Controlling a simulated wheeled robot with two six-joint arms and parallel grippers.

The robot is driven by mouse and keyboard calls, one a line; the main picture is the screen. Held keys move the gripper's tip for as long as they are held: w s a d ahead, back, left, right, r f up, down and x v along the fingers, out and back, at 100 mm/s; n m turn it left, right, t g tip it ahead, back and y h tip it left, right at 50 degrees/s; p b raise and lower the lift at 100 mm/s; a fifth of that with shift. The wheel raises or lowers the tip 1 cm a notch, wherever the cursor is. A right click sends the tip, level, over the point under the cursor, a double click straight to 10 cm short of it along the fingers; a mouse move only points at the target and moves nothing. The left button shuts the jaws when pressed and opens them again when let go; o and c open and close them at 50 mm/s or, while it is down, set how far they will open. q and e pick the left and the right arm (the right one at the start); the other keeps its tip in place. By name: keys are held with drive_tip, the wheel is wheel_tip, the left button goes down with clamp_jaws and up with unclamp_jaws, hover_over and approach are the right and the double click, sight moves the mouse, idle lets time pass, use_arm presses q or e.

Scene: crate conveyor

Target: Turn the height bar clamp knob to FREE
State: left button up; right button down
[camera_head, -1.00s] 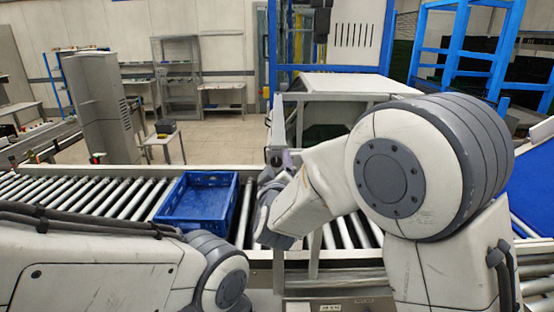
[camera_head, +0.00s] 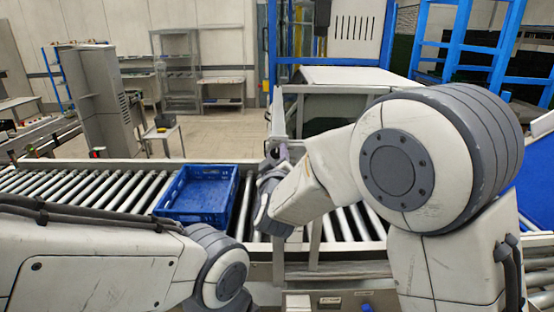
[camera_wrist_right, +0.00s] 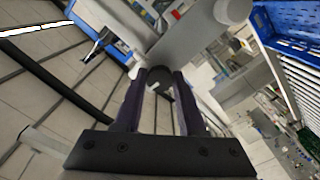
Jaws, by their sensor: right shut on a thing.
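My right gripper (camera_wrist_right: 159,82) shows in the right wrist view with its two dark purple fingers closed around a small dark round knob (camera_wrist_right: 158,74). The knob sits against a grey post or bar (camera_wrist_right: 188,38). In the head view my right gripper (camera_head: 278,154) is at the left front post of the grey frame over the conveyor, mostly hidden by my wrist. The knob itself is hidden there, and no FREE marking or pointer can be read. My left arm lies at the lower left of the head view; its gripper is out of sight.
A blue crate (camera_head: 189,218) stands on the roller conveyor (camera_head: 95,190), just left of my right wrist. The grey frame (camera_head: 345,77) stands over the rollers behind my right arm. A front panel with a blue button (camera_head: 366,308) shows at the bottom edge.

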drive_tip(key=m+b, duration=0.6)
drive_tip(key=shift+f, duration=0.25)
drive_tip(key=m+b, duration=0.2)
drive_tip(key=shift+m+b, duration=0.3)
drive_tip(key=shift+m, duration=0.1)
drive_tip(key=m+b, duration=0.3)
drive_tip(key=m, duration=0.1)
drive_tip(key=shift+m, duration=0.3)
drive_tip(key=shift+r+m+b, duration=0.2)
drive_tip(key=shift+m+b, duration=1.2)
drive_tip(key=shift+m, duration=0.4)
drive_tip(key=shift+c, duration=2.4)
unclamp_jaws()
drive_tip(key=shift+s, duration=0.15)
